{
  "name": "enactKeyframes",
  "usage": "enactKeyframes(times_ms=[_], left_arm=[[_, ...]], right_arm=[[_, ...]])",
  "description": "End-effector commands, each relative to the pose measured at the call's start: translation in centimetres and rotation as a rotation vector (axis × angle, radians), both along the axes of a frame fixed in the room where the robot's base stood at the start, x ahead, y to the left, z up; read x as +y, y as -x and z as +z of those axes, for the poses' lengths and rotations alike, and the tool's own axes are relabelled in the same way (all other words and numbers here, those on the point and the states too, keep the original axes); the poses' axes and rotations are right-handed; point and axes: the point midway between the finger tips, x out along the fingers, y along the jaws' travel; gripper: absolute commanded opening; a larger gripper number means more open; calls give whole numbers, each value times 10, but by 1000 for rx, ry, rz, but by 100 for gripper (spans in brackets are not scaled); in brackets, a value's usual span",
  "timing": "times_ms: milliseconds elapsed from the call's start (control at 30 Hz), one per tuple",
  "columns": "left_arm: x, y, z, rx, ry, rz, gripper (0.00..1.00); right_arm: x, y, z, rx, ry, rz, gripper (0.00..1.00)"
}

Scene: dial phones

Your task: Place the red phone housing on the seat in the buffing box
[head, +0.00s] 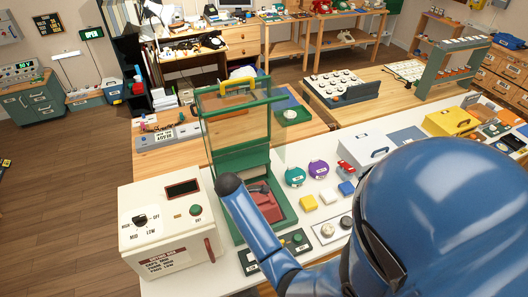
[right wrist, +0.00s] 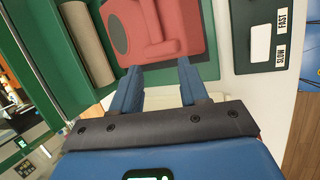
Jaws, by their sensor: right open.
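The buffing box (head: 212,140) is a green-framed case with clear walls, its front open at the bottom. The red phone housing (head: 262,203) is low inside it, partly hidden by my right arm. In the right wrist view the housing (right wrist: 165,25) lies over the green base beside a beige roller (right wrist: 88,42), with a dark round patch facing up. The seat cannot be made out. My right gripper (right wrist: 157,74) is open, its two blue fingertips apart at the housing's near edge; I see no grip on it. In the head view these fingers are hidden. My left gripper is not in view.
A cream control box (head: 160,235) with a dial stands left of the buffing box. A slow/fast switch panel (right wrist: 262,45) is close right of the base. Teal (head: 295,176) and purple (head: 318,169) discs and small blocks lie on the white table to the right.

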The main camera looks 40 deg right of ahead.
Motion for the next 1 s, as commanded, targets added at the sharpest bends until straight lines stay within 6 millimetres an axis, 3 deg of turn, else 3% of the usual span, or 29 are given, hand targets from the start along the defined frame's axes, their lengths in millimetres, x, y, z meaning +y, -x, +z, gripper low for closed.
enactKeyframes(times_ms=[33,133,267,367,567,800,1000], left_arm=[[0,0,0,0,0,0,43],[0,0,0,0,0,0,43],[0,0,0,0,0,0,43],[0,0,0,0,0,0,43],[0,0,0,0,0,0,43],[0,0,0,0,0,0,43],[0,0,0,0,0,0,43]], right_arm=[[8,14,-17,-74,-19,-17,44],[24,30,-34,-257,-80,-62,44],[46,58,-41,-486,-195,-131,44],[64,83,-34,-656,-312,-191,44],[94,142,9,-961,-602,-323,44],[112,210,88,-1232,-965,-464,44],[114,242,135,-1345,-1155,-526,44]])
